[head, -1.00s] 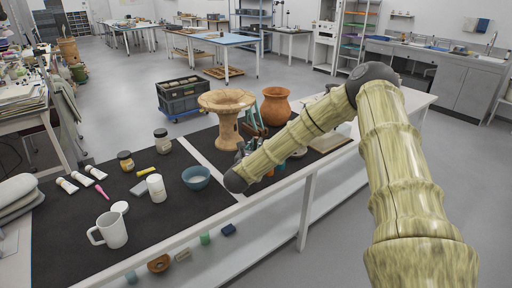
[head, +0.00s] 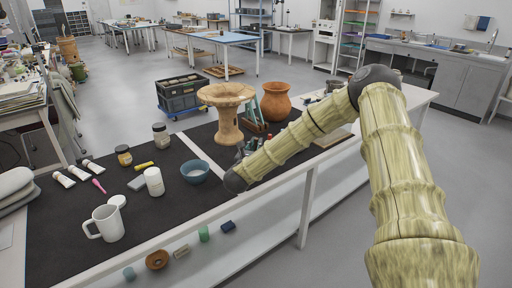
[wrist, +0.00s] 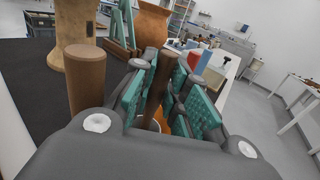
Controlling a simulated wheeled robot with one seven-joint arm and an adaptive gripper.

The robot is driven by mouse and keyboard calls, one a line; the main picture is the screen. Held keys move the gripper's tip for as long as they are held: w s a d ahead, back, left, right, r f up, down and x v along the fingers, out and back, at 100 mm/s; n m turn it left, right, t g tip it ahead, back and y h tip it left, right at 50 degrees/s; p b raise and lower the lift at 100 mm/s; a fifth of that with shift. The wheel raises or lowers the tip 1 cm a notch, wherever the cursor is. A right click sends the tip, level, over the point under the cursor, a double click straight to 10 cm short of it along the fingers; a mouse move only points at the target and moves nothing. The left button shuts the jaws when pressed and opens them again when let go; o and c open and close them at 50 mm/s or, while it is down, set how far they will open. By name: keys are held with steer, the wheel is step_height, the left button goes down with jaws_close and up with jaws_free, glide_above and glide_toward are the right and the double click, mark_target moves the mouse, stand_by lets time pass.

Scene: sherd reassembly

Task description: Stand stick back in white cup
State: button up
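My gripper (wrist: 158,95) has teal pads and reaches forward in the wrist view. A brown stick (wrist: 160,80) rises, slightly tilted, between its fingers. I cannot tell whether the pads touch it. A whitish rim (wrist: 147,122) with something orange beside it shows at the stick's lower end. It may be the white cup, but it is mostly hidden by the gripper. A thicker brown upright rod (wrist: 86,80) stands left of the fingers. In the head view my arm hides most of the gripper. A white handled mug (head: 106,224) stands at the front left of the dark mat.
A tall pale pedestal vessel (head: 228,112) and an orange pot (head: 276,101) stand behind the gripper. A teal frame (head: 253,113) is between them. A blue bowl (head: 194,171), white bottle (head: 154,181), jars and tubes occupy the dark mat (head: 70,215) at left.

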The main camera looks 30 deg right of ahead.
steer(key=o, duration=0.3)
steer(key=v, duration=1.2)
stand_by(0.7)
